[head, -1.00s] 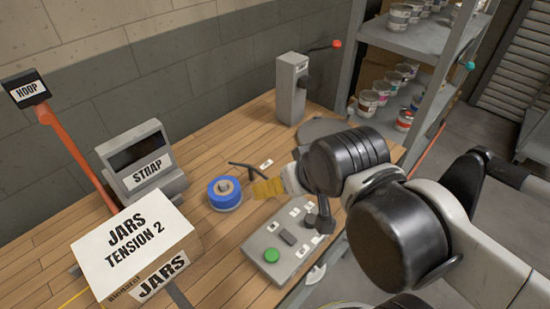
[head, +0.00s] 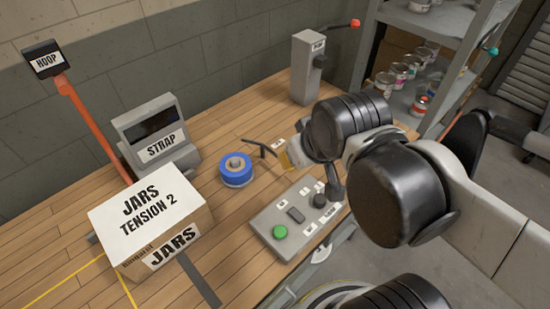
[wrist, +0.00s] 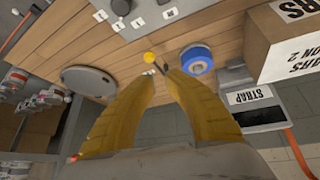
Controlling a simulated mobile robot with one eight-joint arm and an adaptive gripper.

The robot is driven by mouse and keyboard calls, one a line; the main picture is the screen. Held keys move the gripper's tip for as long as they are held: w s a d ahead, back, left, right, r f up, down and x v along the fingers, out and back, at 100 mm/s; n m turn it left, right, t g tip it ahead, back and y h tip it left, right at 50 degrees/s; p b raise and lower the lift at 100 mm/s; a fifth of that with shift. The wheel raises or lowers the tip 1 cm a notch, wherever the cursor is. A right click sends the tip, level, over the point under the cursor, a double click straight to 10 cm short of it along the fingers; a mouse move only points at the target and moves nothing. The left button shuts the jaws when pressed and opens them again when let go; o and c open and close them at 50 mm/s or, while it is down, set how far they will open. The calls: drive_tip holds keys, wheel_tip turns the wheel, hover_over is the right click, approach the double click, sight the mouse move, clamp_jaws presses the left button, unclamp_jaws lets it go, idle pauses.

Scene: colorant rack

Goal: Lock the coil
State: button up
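A blue ring-shaped coil (head: 236,175) sits flat on the wooden bench around a pale hub. It also shows in the wrist view (wrist: 197,62), beyond the right fingertip. A thin dark lever (head: 260,148) stands on the bench just right of the coil in the head view. A yellow knob (wrist: 150,57) shows beyond the gap between my fingertips, and a small dark piece lies beside it. My gripper (wrist: 153,78) has yellow fingers, spread apart with nothing seen between them. In the head view my gripper (head: 288,160) is right of the lever, partly hidden by my wrist.
A grey panel (head: 263,222) with a green button (head: 280,232) lies in front of the coil. A JARS box (head: 150,215) and the STRAP unit (head: 158,137) stand left. A grey post (head: 306,70) with a red-tipped lever stands behind. Shelves (head: 440,40) hold cans at right.

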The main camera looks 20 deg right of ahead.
drive_tip(key=w+a+n+g+p, duration=0.1)
drive_tip(key=n, duration=0.1)
drive_tip(key=w+a+r+n+g, duration=0.1)
drive_tip(key=w+n, duration=0.1)
drive_tip(key=w+n+g+p, duration=0.1)
drive_tip(key=w+n, duration=0.1)
drive_tip(key=n, duration=0.1)
drive_tip(key=shift+a+r+h+p, duration=0.15)
drive_tip(key=shift+a+h+p, duration=0.2)
drive_tip(key=shift+a+h, duration=0.05)
clamp_jaws()
drive_tip(key=w+a+f+n+g+h+p, duration=0.1)
drive_tip(key=w+a+f+n+g+p, duration=0.2)
drive_tip(key=n, duration=0.6)
drive_tip(key=shift+w+a+f+g+h, duration=0.3)
drive_tip(key=shift+w+a+h, duration=0.1)
drive_tip(key=shift+w+a, duration=0.55)
drive_tip(key=shift+w+d, duration=0.1)
drive_tip(key=shift+d, duration=0.1)
drive_tip(key=b+x, duration=0.4)
drive_tip(key=x, duration=0.6)
drive_tip(key=shift+w, duration=0.1)
drive_tip(key=d, duration=0.1)
drive_tip(key=d+b, duration=0.1)
drive_tip(key=d, duration=0.1)
drive_tip(key=shift+d+f, duration=0.15)
drive_tip(key=shift+f, duration=0.2)
drive_tip(key=shift+d, duration=0.35)
